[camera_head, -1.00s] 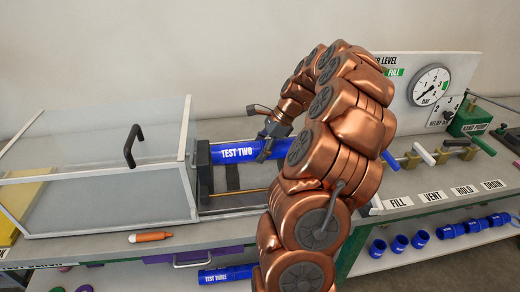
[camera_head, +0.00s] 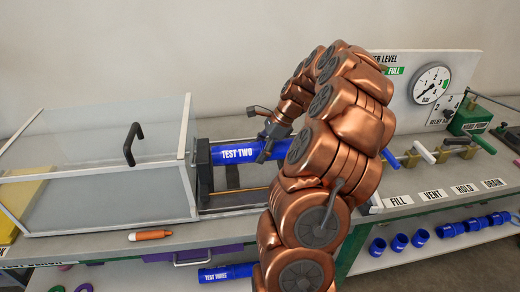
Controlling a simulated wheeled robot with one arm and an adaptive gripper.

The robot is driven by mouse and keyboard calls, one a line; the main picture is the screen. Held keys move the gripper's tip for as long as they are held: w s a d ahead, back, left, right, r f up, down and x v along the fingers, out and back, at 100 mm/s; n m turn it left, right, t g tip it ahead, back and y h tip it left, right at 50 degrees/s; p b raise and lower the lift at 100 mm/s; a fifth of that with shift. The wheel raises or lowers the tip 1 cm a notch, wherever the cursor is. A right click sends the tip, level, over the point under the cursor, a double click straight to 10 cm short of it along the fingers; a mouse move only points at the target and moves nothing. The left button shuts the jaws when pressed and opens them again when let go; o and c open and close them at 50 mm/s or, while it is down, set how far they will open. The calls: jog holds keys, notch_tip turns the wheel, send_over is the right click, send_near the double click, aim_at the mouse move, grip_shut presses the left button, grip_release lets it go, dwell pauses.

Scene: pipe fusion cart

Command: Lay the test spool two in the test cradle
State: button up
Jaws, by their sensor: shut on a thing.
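The test spool two (camera_head: 238,153) is a blue pipe with white "TEST TWO" lettering, lying about level along the bench. My gripper (camera_head: 266,150) is shut on the spool near its right part, coming from above. The test cradle (camera_head: 203,165) shows as a dark upright end block at the spool's left end, with dark parts and a brass-coloured rod below. The spool's left end is at this block; I cannot tell whether the spool rests in the cradle. My copper arm hides the spool's right end and the cradle's right side.
A clear guard box (camera_head: 100,150) with a black handle stands left of the cradle. An orange marker (camera_head: 150,235) lies on the front edge. Another blue spool (camera_head: 228,272) marked "TEST THREE" is on the lower shelf. Valves and a pressure gauge (camera_head: 430,86) stand right.

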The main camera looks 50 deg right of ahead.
jog(key=shift+f+b, duration=0.45)
jog(key=shift+f, duration=1.1)
jog(key=o, duration=1.7)
jog(key=shift+c, duration=0.2)
jog(key=v, duration=1.2)
jog(key=shift+s, duration=0.1)
